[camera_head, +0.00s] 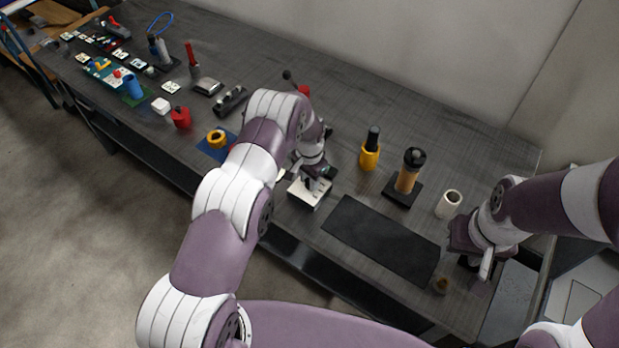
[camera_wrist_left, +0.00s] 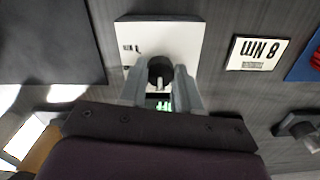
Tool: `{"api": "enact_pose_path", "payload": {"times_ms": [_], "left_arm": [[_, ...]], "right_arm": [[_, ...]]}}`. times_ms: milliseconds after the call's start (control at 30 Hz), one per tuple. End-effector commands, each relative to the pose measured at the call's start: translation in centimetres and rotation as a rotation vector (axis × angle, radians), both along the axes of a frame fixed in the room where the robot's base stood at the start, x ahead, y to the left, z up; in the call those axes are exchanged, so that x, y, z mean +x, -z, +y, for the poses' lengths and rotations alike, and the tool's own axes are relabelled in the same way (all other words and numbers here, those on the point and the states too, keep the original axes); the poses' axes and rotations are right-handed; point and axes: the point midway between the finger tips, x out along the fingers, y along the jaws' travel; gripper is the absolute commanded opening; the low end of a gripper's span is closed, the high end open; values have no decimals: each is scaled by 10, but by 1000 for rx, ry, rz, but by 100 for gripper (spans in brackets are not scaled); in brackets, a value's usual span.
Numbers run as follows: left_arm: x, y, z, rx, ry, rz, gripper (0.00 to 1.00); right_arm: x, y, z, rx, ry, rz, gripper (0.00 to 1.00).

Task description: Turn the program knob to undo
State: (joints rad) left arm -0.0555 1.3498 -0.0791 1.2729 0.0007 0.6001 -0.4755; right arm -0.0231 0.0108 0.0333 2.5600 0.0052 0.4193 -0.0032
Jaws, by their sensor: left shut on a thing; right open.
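The white panel (camera_head: 299,195) with the program knob stands on the bench near its front edge, below my left gripper (camera_head: 314,184). In the left wrist view the panel (camera_wrist_left: 190,42) carries a round black knob (camera_wrist_left: 161,68) with a pale pointer mark facing the bottom of the picture. My left gripper (camera_wrist_left: 161,90) is shut on the knob, with one finger on each side. A small green marking shows between the fingers. The panel's lettering is too small to read. My right gripper (camera_head: 484,264) is open and empty at the bench's right end.
A dark mat (camera_head: 380,240) lies right of the panel. Behind it stand a yellow-and-black tool (camera_head: 370,150), an orange cylinder (camera_head: 407,172) and a white roll (camera_head: 449,203). A blue mat with a yellow ring (camera_head: 216,138) lies to the left. A labelled card (camera_wrist_left: 258,53) lies beside the panel.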

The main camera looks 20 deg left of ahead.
Motion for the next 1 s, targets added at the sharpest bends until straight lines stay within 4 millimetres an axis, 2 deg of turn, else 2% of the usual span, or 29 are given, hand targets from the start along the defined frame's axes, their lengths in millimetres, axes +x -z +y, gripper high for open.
{"api": "enact_pose_path", "payload": {"times_ms": [267, 600, 1000], "left_arm": [[2, 1, 0, 1, -133, -6, 2], [3, 0, 0, 0, -404, -8, 2], [3, -3, 0, 0, -628, -8, 2]], "right_arm": [[0, 18, 0, 0, 0, 0, 43], [0, 43, 0, 0, 0, 0, 43], [0, 58, 0, 0, 0, 0, 43]]}}
